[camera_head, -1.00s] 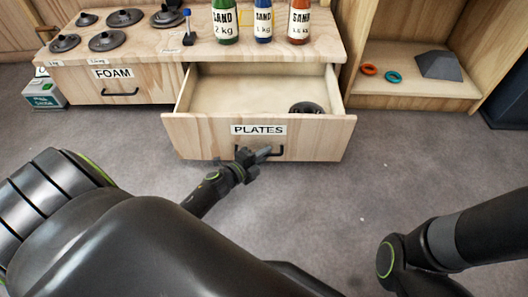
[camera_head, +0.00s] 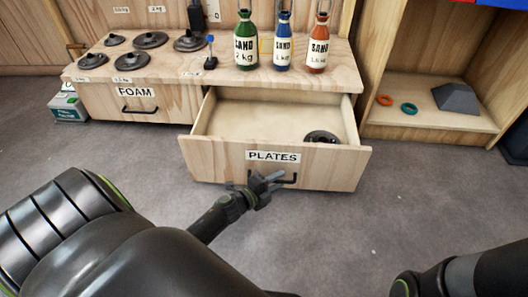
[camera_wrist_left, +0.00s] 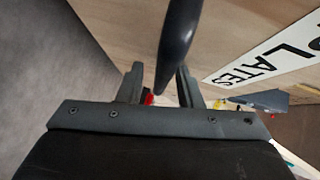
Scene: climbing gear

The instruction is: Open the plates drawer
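The plates drawer (camera_head: 215,163) is pulled well out of the wooden cabinet, with its PLATES label on the front. One dark round plate (camera_head: 321,137) lies inside at the right. My left gripper (camera_head: 266,182) is at the drawer's black handle (camera_head: 288,180), in front of the drawer front. In the left wrist view, the fingers (camera_wrist_left: 160,88) stand apart, and the dark handle bar (camera_wrist_left: 178,40) runs between them, closer to the right finger. I see no clear grip on it. My right gripper is out of view; only part of that arm shows.
The closed FOAM drawer (camera_head: 124,108) is to the left. Several dark discs and three sand bottles (camera_head: 283,45) stand on the cabinet top. An open shelf (camera_head: 425,119) at the right holds two rings and a grey block (camera_head: 457,98). The floor before the drawer is clear.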

